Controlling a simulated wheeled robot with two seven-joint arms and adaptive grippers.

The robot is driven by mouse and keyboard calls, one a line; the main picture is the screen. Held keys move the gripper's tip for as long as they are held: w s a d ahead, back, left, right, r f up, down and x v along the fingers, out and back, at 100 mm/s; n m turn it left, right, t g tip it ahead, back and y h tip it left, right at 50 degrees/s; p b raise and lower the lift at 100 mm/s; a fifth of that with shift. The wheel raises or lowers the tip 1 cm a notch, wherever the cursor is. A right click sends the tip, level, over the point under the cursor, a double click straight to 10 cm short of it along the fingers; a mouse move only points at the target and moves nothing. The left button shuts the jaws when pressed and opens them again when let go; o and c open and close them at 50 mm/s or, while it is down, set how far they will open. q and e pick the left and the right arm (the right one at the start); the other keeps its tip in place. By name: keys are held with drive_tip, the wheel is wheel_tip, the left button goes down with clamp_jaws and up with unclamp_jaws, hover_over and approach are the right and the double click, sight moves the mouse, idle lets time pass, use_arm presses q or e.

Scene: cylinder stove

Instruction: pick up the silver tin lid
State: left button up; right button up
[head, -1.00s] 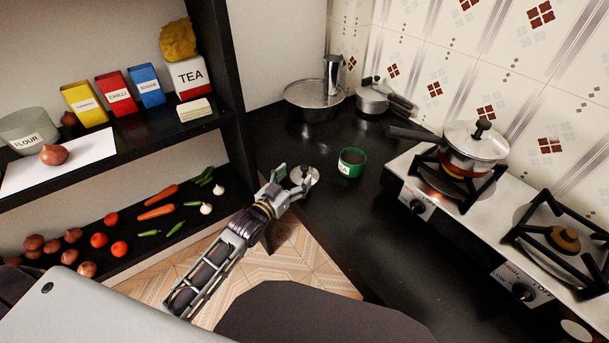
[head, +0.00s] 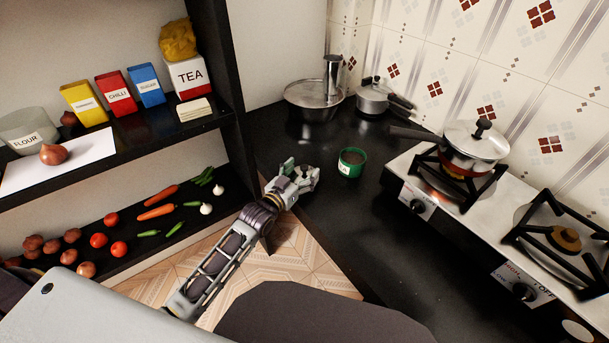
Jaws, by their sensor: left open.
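My left gripper (head: 302,174) is open, low over the black counter at its left edge. The silver tin lid was a small round disc on the counter at this spot; now the fingers cover it almost wholly, and I cannot clearly tell it apart from them. I cannot tell whether the fingers touch it. A green tin (head: 351,167) stands upright and open just right of the gripper, with dark contents. My right gripper is not in view.
The black counter (head: 345,215) is clear in front of the green tin. A stove (head: 430,180) with a lidded pan (head: 474,148) is at right. A steel pot (head: 312,100) and a small cooker (head: 371,97) stand behind. A shelf (head: 238,120) rises at left.

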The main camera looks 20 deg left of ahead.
use_arm(q)
drive_tip(key=shift+x, duration=0.9)
drive_tip(key=shift+s, duration=0.1)
drive_tip(key=c, duration=1.1)
drive_tip(key=shift+f, duration=0.2)
clamp_jaws()
